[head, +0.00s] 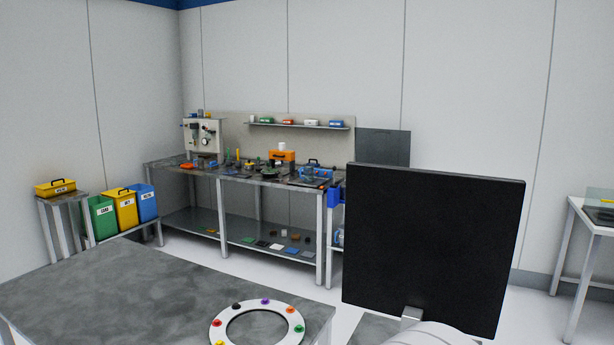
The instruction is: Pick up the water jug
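I cannot make out a water jug for certain. A small blue-and-white object (338,237) shows at the right end of the far workbench, low down and mostly hidden behind a black panel. It is too small to identify. Neither of my grippers is in view.
The black panel (432,250) blocks the right of centre. A grey table (110,285) with a white ring (222,322) is in front. Bins (126,212) stand left of the cluttered workbench (225,172). A table (580,207) stands far right. Floor (535,310) shows between.

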